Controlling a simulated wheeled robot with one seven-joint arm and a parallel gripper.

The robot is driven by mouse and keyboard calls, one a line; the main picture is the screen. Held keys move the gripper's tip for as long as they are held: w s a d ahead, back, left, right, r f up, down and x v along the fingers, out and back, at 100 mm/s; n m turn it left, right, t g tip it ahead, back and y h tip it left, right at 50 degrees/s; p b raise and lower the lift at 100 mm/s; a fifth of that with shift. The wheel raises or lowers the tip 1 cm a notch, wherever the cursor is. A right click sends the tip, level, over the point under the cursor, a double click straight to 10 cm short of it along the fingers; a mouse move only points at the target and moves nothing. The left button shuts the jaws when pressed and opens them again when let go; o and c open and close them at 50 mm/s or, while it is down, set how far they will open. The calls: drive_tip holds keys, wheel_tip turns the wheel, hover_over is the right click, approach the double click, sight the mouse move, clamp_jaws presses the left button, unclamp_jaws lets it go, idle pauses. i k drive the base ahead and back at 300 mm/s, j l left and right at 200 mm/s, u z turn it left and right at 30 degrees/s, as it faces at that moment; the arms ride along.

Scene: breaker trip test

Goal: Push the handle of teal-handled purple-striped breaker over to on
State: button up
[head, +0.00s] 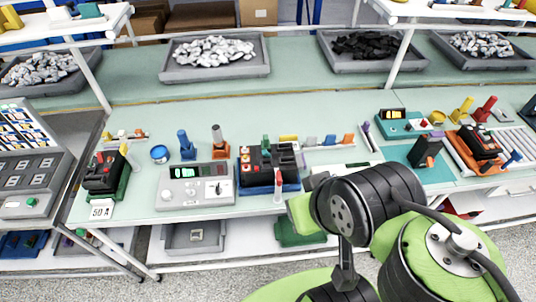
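A black breaker (257,174) sits in a blue cradle (270,188) on the middle of the bench, right of the grey test box. A teal-green upright part, seemingly its handle (266,143), stands at its top. A purple stripe is too small to make out with certainty, and so is the handle's on or off position. Other dark breakers are a left one (100,176) in a green cradle, a right one (428,150) and one in an orange cradle (481,142). My green and black arm fills the lower right; my gripper cannot be made out.
The grey test box (195,186) has a green display. A red-and-white pen-like tool (278,187) stands before the middle breaker. Blue (186,147) and orange-brown (219,143) upright tools stand behind the box. A "50 A" card (102,210) is at left.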

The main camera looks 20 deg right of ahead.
sight(265, 152)
drive_tip(key=j+u, duration=0.1)
drive_tip(key=u, duration=0.3)
drive_tip(key=i+u, duration=0.1)
drive_tip(key=u, duration=0.35)
drive_tip(key=i+j+u, duration=0.1)
drive_tip(key=u, duration=0.3)
drive_tip(key=i+u, duration=0.1)
drive_tip(key=u, duration=0.35)
